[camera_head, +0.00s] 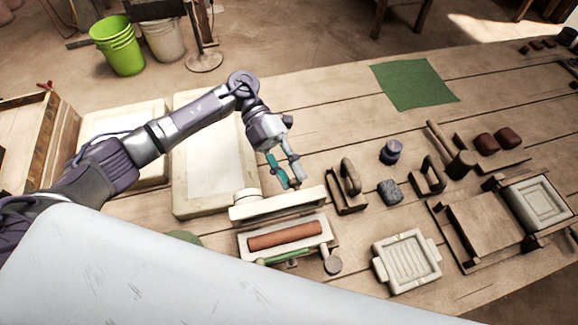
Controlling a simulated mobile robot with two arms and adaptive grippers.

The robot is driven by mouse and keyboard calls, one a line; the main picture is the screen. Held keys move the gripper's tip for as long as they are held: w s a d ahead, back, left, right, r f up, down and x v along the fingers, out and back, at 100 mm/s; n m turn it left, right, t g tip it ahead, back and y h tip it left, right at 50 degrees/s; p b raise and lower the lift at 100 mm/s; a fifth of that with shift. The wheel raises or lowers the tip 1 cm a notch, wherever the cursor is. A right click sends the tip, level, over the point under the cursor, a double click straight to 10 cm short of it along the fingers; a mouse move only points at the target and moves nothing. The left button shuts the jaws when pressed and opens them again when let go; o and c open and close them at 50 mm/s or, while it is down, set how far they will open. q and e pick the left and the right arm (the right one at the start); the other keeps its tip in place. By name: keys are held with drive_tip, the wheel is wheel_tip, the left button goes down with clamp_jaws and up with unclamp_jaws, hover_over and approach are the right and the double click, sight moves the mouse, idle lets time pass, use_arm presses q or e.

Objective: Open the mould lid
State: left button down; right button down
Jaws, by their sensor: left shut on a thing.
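The pale mould (325,246) lies on the wooden bench with a reddish-brown clay roll (285,235) in it. Its long pale lid (262,211) stands raised along the mould's far edge, clear of the clay. My left gripper (291,184) reaches in from the left, its teal fingers pointing down at the lid's far edge. It is shut on the lid; the exact contact at the fingertips is hard to make out. A green bar (287,258) runs along the mould's near side. My right gripper is not in view.
Right of the lid stand handled tools (350,185) and a dark sponge (389,192). A pale ribbed mould (408,262) lies to the right. Pale slabs (212,172) lie under my left arm.

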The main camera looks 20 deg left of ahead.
use_arm(q)
drive_tip(key=shift+w+f, duration=0.1)
drive_tip(key=shift+f, duration=0.1)
idle(0.4)
drive_tip(key=c, duration=0.9)
unclamp_jaws()
drive_tip(key=shift+a, duration=0.1)
drive_tip(key=v, duration=1.2)
drive_tip(key=shift+f, duration=0.2)
